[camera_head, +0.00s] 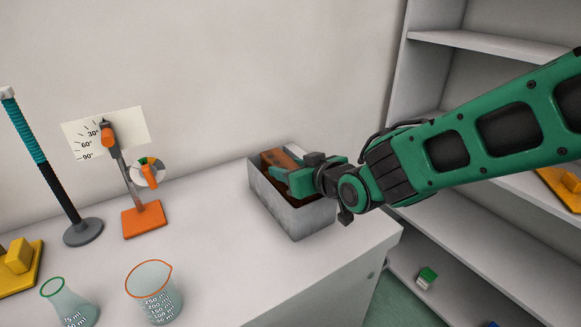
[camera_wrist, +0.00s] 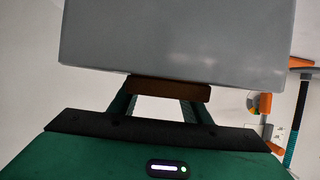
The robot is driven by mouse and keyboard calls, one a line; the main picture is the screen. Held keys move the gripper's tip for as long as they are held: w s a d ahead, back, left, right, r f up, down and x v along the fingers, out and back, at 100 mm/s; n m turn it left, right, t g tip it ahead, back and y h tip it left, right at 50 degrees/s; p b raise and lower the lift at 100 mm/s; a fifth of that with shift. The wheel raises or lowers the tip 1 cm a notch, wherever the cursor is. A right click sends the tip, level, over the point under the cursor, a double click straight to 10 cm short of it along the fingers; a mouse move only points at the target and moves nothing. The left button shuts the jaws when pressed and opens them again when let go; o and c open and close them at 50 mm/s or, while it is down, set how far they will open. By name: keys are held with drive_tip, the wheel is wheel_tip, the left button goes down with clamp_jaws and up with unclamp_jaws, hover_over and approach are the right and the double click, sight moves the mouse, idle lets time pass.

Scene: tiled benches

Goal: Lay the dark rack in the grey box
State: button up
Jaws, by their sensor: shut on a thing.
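The grey box (camera_head: 292,212) stands on the bench near its right end, against the wall, with its open top up. In the wrist view its grey side (camera_wrist: 175,40) fills the upper middle. A dark brown rack (camera_head: 271,159) is at the mouth of the box, partly hidden by my gripper and the box wall. My gripper (camera_head: 282,176) reaches over the box from the right, shut on the rack. In the wrist view the rack (camera_wrist: 168,89) shows as a brown bar across my fingertips. I cannot tell whether the rack touches the box floor.
To the left are an orange-based lever stand (camera_head: 143,220), a blue-and-black rod stand (camera_head: 83,232), a beaker (camera_head: 155,292), a flask (camera_head: 70,303) and a yellow block (camera_head: 19,256). White shelves (camera_head: 455,240) stand to the right. The bench in front of the box is clear.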

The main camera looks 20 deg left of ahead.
drive_tip(key=shift+f, duration=0.3)
drive_tip(key=o, duration=1.2)
drive_tip(key=shift+r, duration=0.1)
drive_tip(key=shift+r, duration=0.3)
drive_tip(key=v, duration=1.2)
drive_tip(key=shift+r, duration=0.25)
drive_tip(key=shift+d, duration=0.1)
